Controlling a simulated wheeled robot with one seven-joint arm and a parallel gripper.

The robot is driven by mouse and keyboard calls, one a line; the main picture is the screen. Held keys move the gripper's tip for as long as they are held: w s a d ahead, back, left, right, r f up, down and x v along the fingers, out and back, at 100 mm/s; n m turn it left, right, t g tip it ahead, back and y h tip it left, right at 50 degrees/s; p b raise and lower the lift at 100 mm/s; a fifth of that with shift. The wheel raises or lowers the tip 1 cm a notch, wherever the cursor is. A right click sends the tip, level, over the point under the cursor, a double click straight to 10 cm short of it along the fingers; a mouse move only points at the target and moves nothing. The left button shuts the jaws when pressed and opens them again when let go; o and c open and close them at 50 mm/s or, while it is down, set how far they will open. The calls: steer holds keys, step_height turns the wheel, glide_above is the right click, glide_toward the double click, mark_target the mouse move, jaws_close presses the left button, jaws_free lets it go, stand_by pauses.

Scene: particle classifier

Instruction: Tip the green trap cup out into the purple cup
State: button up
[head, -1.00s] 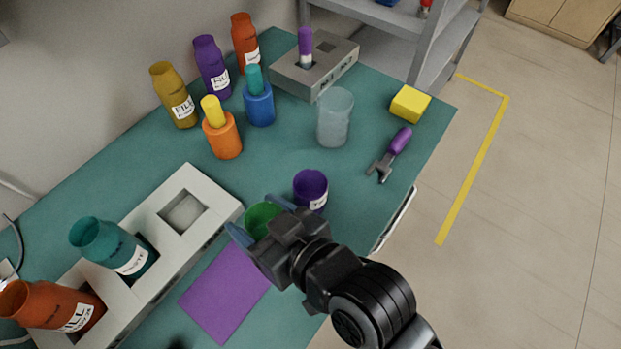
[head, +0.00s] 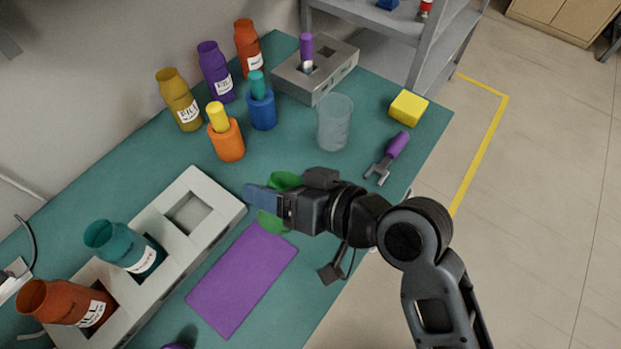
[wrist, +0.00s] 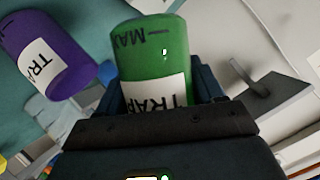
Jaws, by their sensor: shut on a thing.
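My gripper (head: 270,201) is shut on the green trap cup (head: 272,222), which shows above and below the fingers in the head view. In the wrist view the green cup (wrist: 150,60) sits between the fingers, with a white label facing the camera. Its mouth and contents cannot be made out. The purple cup (wrist: 48,60), also with a white label, is beside the green cup in the wrist view, apart from it in the picture.
A purple mat (head: 243,278) lies below the gripper. A pale rack (head: 215,215) with teal and orange-red bottles is at left. Several bottles line the back.

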steer(key=shift+w+d+r, duration=0.15)
steer(key=shift+r, duration=0.05)
steer(key=shift+f+m+g+b, duration=0.3)
steer(key=shift+w+d+f+m+y, duration=0.1)
steer(key=shift+w+m+y, duration=0.05)
steer(key=shift+m+y, duration=0.2)
steer(key=shift+w+d+r+m+g+y+p, duration=0.1)
steer(key=shift+r+m+g+y+p, duration=0.4)
steer(key=shift+m, duration=0.75)
stand_by(0.6)
steer(key=shift+f+m+g+y+b, duration=0.3)
steer(key=shift+f+m+y+b, duration=0.25)
steer(key=shift+m+b, duration=0.1)
stand_by(0.5)
steer(key=shift+w+d+r+m+y+p, duration=0.3)
steer(key=shift+w+d+m+y+p, duration=0.15)
steer(key=shift+w+m, duration=0.1)
stand_by(0.6)
steer(key=shift+w+d+r+m+g+y+p, duration=0.1)
steer(key=shift+w+r+m+g+y+p, duration=0.1)
steer(key=shift+m+y+p, duration=0.4)
steer(key=shift+w+d+r+m+g+y+p, duration=0.1)
steer(key=shift+r+m+p, duration=0.1)
steer(key=shift+m, duration=0.7)
stand_by(1.5)
